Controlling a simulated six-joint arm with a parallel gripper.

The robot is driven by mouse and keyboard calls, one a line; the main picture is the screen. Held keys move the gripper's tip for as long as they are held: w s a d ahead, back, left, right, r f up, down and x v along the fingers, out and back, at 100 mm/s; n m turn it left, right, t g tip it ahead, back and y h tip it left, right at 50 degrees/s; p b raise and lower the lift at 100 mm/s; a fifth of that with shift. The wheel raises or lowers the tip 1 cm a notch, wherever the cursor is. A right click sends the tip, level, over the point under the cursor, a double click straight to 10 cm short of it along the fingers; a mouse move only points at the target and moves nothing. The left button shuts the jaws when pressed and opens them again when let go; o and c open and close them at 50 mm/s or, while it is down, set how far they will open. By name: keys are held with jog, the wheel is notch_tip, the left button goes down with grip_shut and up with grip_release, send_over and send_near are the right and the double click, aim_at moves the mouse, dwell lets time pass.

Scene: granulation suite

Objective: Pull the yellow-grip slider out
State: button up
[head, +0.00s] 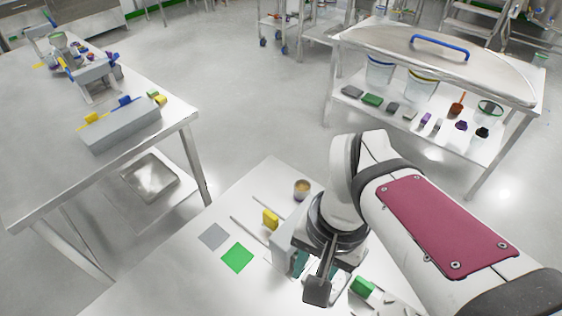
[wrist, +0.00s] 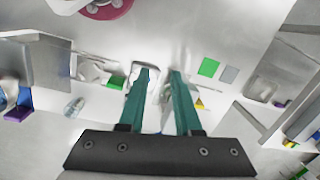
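The yellow grip (head: 270,219) is a small block on the white table, beside a grey housing (head: 284,247). In the wrist view a small part of the yellow grip (wrist: 199,104) shows just right of the right finger. My gripper (head: 301,263) is low beside the housing, which partly hides its teal fingers. In the wrist view my gripper (wrist: 159,73) has its two teal fingers apart, with a pale shape between or beyond them. I cannot tell whether they touch anything. The yellow grip lies outside the fingers. The slider's body is not clearly visible.
A green block (head: 362,286) sits on the other side of my gripper. A green square (head: 237,257) and a grey square (head: 213,236) lie flat on the table. A small cup (head: 302,188) stands at the back. Thin grey bars lie near the yellow grip.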

aim_at(270, 214)
jog(key=o, duration=0.5)
jog(key=shift+m+h, duration=0.4)
jog(key=shift+m, duration=0.4)
jog(key=w, duration=0.4)
jog(key=w+a, duration=0.1)
jog(key=w, duration=0.4)
jog(key=w+a, duration=0.1)
jog(key=w, duration=0.4)
jog(key=shift+a+f, duration=0.1)
jog(key=shift+a, duration=0.05)
jog(key=o, duration=0.3)
jog(key=w+a+f+m, duration=0.1)
jog(key=w+a+f, duration=0.2)
jog(key=w, duration=0.6)
jog(key=shift+f+h, duration=0.3)
jog(key=shift+f, duration=0.05)
notch_tip(270, 214, down, 15)
jog(key=shift+r, duration=0.2)
jog(key=shift+f, duration=0.5)
grip_shut()
